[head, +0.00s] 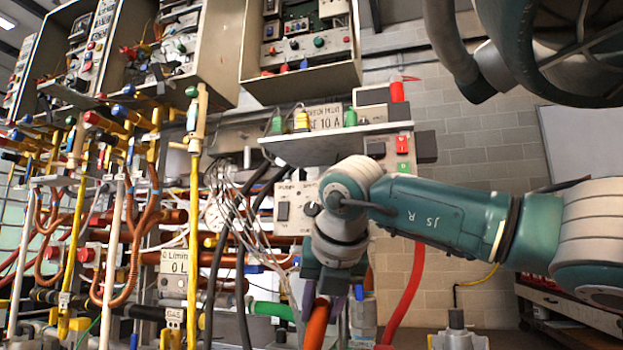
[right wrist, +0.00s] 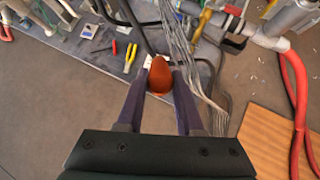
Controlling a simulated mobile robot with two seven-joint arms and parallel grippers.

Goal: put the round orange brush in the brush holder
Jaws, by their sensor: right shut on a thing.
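The round orange brush (right wrist: 159,77) is between the two purple fingers of my right gripper (right wrist: 160,72) in the right wrist view. The fingers are shut on it near their tips. In the head view the orange brush (head: 317,325) hangs below my right gripper (head: 334,292) at the bottom edge, partly cut off. My left gripper does not show. I cannot make out the brush holder in either view.
Heater panels with pipes, valves and cables fill the left. A shelf (head: 330,143) sticks out above my right wrist. A red hose (head: 404,300) hangs to the right. Pliers (right wrist: 131,57) and other tools lie on a grey surface ahead. Bare floor (right wrist: 40,120) shows at left.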

